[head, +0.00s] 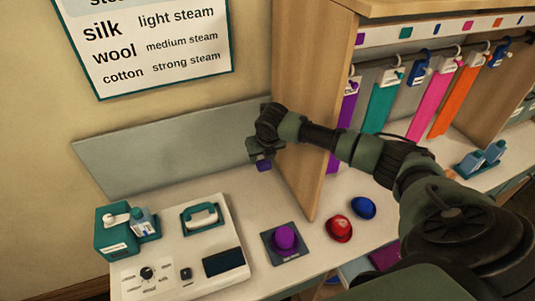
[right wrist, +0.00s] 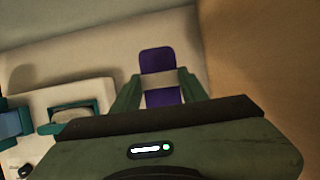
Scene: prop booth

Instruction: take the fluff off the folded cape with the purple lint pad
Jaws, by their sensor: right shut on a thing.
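My right gripper (head: 261,158) is shut on the purple lint pad (head: 264,166) and holds it above the back of the white counter, in front of the grey back panel. In the right wrist view the purple pad (right wrist: 157,61) has a pale band across it and sits between the two green fingers of the gripper (right wrist: 158,88). I cannot make out the folded cape or any fluff for sure. A flat magenta patch (head: 386,256) shows low beside my arm, partly hidden by it. My left gripper is not in view.
A wooden partition (head: 315,120) rises beside my right gripper.

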